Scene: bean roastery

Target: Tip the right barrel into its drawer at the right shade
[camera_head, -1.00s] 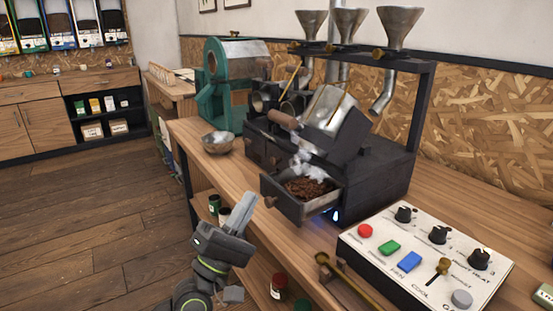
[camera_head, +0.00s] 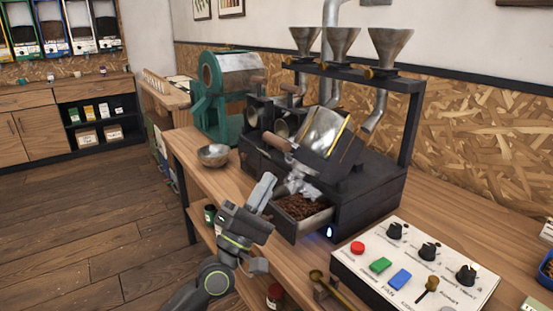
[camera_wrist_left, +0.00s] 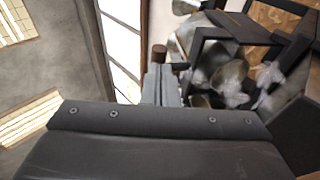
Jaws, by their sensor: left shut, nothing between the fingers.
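The right barrel (camera_head: 322,130), a shiny metal drum with a wooden handle (camera_head: 277,143), is tilted forward on the black roaster. Below it, its drawer (camera_head: 301,228) is pulled out and holds brown beans (camera_head: 302,206). Pale smoke hangs between barrel and drawer, hiding part of the barrel's mouth. My left gripper (camera_head: 265,188) is shut and empty, pointing up just left of the open drawer and below the handle. In the left wrist view its fingers (camera_wrist_left: 160,85) show near the handle's end (camera_wrist_left: 159,52); contact cannot be told. My right gripper is out of view.
The other barrels (camera_head: 283,128) sit left of the tilted one, under metal funnels (camera_head: 341,42). A control panel (camera_head: 372,275) with buttons and knobs lies at front right. A metal bowl (camera_head: 213,155) and a green roaster (camera_head: 224,95) stand left on the bench.

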